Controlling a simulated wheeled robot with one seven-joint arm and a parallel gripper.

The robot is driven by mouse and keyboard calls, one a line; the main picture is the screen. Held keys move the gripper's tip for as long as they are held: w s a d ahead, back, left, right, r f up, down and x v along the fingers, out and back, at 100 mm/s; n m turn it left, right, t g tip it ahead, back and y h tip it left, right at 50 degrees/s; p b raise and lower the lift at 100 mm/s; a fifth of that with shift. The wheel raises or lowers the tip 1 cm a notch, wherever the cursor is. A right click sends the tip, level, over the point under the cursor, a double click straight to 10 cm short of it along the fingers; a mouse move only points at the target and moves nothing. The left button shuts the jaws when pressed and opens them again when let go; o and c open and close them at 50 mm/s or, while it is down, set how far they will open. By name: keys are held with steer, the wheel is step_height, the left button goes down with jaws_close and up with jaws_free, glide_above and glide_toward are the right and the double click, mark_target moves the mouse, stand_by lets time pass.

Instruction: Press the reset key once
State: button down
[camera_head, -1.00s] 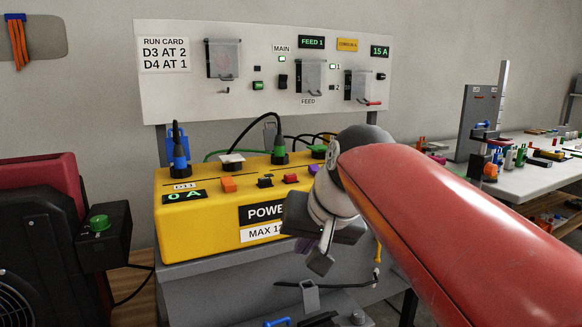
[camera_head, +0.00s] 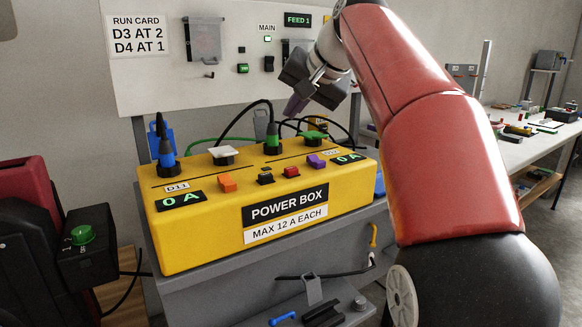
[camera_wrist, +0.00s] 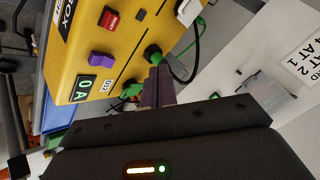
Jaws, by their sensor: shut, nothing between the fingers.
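The yellow power box (camera_head: 190,240) carries orange (camera_head: 227,182), black (camera_head: 265,179), red (camera_head: 291,172) and purple (camera_head: 316,161) keys on its top. A green key (camera_head: 243,68) sits on the white wall panel behind it. I cannot read a reset label on any key. My gripper (camera_head: 294,106) is shut and empty, raised above the back of the box and in front of the panel. In the wrist view its purple-grey fingers (camera_wrist: 157,86) point toward the box, near a green plug, apart from the red key (camera_wrist: 109,18) and purple key (camera_wrist: 101,58).
Black cables and plugs rise from the back of the box. Two displays read 0 A. A black unit with a green button (camera_head: 82,235) stands at left. A white bench (camera_head: 530,150) with small parts is at right. My arm hides part of the panel.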

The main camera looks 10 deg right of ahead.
steer(key=shift+f, duration=0.1)
steer(key=b, duration=0.6)
glide_above(294, 177)
step_height(294, 177, down, 9)
steer(key=shift+r, duration=0.15)
stand_by(1.8)
steer(key=shift+f, duration=0.4)
steer(key=shift+s+f+b, duration=0.1)
steer(key=shift+f+b, duration=0.2)
steer(key=shift+f, duration=0.1)
stand_by(0.4)
stand_by(0.4)
steer(key=shift+r+p, duration=0.8)
steer(key=shift+p, duration=0.1)
